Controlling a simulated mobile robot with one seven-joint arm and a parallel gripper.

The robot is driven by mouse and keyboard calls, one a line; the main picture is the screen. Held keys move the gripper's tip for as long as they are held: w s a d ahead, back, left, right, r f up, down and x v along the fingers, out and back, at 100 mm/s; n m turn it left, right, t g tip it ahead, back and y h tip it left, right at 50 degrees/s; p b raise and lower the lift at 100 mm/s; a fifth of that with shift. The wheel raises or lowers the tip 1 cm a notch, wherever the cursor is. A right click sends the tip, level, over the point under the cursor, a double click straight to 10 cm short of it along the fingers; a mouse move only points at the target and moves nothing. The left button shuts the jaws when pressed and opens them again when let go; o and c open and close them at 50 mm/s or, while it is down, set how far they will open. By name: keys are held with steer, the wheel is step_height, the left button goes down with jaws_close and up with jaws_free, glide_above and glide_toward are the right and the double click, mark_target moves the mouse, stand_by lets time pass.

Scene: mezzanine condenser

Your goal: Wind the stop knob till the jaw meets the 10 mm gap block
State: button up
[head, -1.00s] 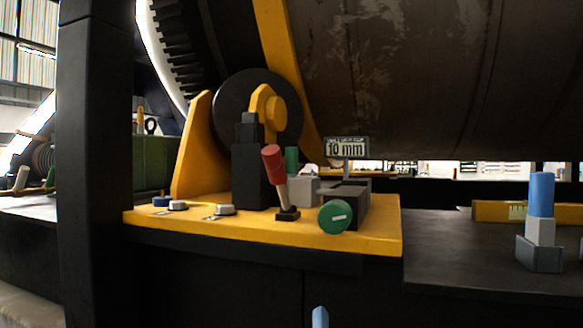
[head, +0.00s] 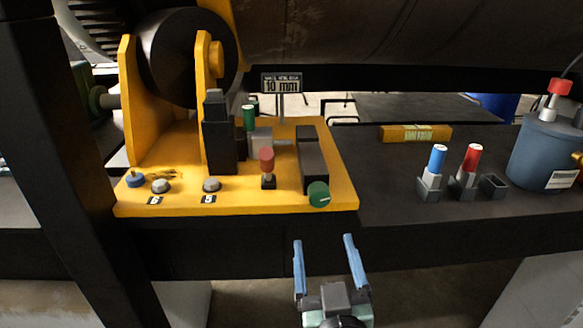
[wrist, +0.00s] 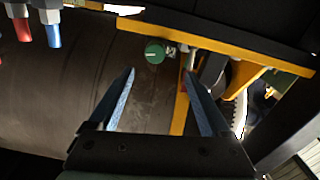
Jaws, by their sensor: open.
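The green round stop knob (head: 318,194) with a white mark sits at the front end of a black slide housing (head: 313,165) on the yellow plate. It also shows in the wrist view (wrist: 154,52), ahead of the fingers.
A red-handled lever (head: 267,162) stands left of the knob. Bolts marked 6 (head: 160,186) and 5 (head: 211,185) are farther left. Blue-handled (head: 437,160) and red-handled (head: 471,160) blocks stand in holders beside an empty holder (head: 493,185). A dark post (head: 60,150) rises at left.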

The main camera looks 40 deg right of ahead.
mark_target(320, 200)
steer(key=p+x, duration=0.2)
steer(key=x, duration=0.4)
steer(key=p+x, duration=0.2)
steer(key=x, duration=0.4)
steer(key=shift+d+r+p, duration=0.2)
steer(key=shift+d+p, duration=0.2)
steer(key=shift+d, duration=0.15)
jaws_close()
